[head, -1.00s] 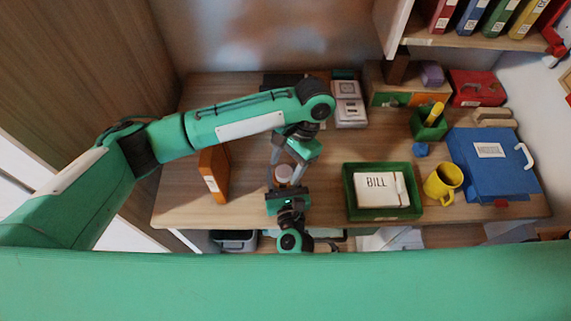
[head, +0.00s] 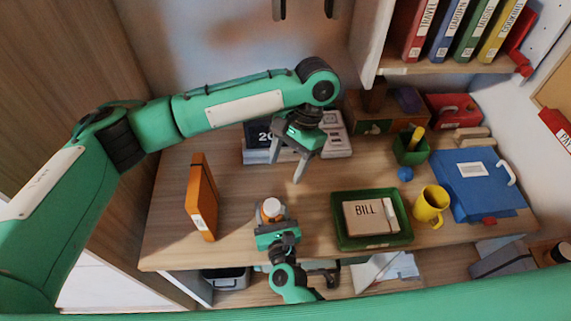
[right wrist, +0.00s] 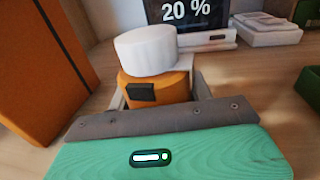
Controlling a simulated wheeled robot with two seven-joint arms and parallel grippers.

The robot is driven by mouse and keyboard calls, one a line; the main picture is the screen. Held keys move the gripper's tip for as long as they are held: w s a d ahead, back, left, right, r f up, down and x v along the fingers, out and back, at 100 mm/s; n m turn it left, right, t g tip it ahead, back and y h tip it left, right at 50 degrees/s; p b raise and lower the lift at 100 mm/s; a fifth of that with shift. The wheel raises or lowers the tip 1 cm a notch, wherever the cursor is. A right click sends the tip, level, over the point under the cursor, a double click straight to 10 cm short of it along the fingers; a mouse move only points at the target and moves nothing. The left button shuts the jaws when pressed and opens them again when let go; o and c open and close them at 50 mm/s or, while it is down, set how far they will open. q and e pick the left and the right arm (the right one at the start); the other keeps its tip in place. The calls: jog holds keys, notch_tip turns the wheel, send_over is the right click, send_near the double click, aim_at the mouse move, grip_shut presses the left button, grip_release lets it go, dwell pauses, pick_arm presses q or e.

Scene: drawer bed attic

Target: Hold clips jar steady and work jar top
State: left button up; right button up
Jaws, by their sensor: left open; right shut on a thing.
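The clips jar (right wrist: 172,84) has an orange body with a dark patch and a white jar top (right wrist: 146,50). The top sits on the jar and looks slightly off to one side in the right wrist view. In the head view the jar (head: 271,208) stands upright near the desk's front edge. My right gripper (head: 273,224) is shut on the jar body from the front. My left gripper (head: 286,169) is open and empty, above and behind the jar, apart from it. The right fingers partly hide the jar's lower part.
An orange book (head: 201,198) stands left of the jar. A green tray (head: 343,240) with a BILL box lies right, with a yellow mug (head: 431,204) and blue case (head: 475,180) beyond. A "20 %" sign (right wrist: 187,14) stands behind. Bare desk surrounds the jar.

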jog(key=o, duration=1.1)
